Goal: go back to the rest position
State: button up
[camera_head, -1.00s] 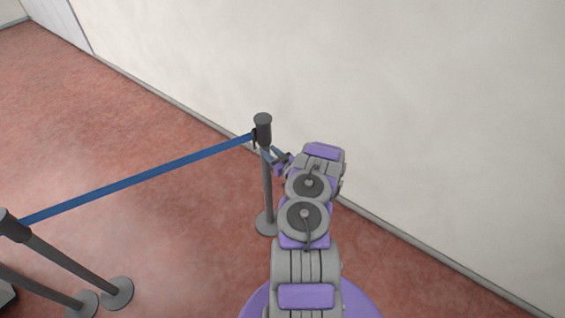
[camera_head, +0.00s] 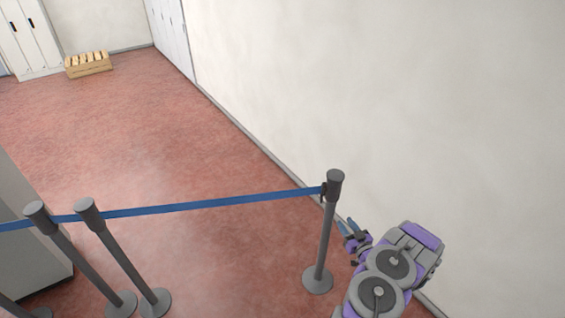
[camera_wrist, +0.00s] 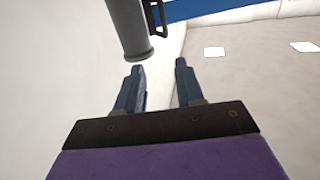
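My gripper (camera_wrist: 160,85) is open in the wrist view, with its two dark blue fingers apart and nothing between them. In the head view my gripper (camera_head: 346,229) is at the lower right, just right of a grey barrier post (camera_head: 326,235). The top of a post (camera_wrist: 130,30) also shows in the wrist view, beyond the fingertips. I cannot tell whether the gripper touches the post.
A blue belt (camera_head: 210,205) runs left from the post to more grey posts (camera_head: 125,262). A pale wall (camera_head: 400,90) is close on the right. A grey counter (camera_head: 30,235) stands at left. Red floor (camera_head: 150,130) is clear beyond, with a wooden crate (camera_head: 88,68) and lockers (camera_head: 30,38) far back.

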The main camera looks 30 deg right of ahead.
jog(key=w+a+r+n+g+y+b, duration=0.1)
jog(key=w+a+r+g, duration=0.1)
jog(key=w+r, duration=0.4)
jog(key=w+a+r+n+g, duration=0.1)
jog(key=w+a+r+g, duration=0.2)
jog(key=w, duration=0.4)
jog(key=a+r+g+b, duration=0.2)
jog(key=a+r+g, duration=0.3)
jog(key=a+r, duration=0.7)
jog(key=s+a+r+g+y+b, duration=0.1)
jog(key=s+a+r+g, duration=0.15)
jog(key=s+a, duration=0.65)
jog(key=s+a+r+g, duration=0.2)
jog(key=s+a+r, duration=0.1)
jog(key=s+a, duration=0.55)
jog(key=s+a+r+g, duration=0.1)
jog(key=s+a, duration=0.3)
jog(key=s, duration=0.3)
jog(key=s+a+r+g+y+b, duration=0.1)
jog(key=s+a+g, duration=0.1)
jog(key=s+a, duration=0.3)
jog(key=s+a+r+g+y, duration=0.1)
jog(key=s+a, duration=0.3)
jog(key=s, duration=0.6)
jog(key=shift+a+n+g, duration=0.25)
jog(key=shift+n+g, duration=0.15)
jog(key=shift+g, duration=0.05)
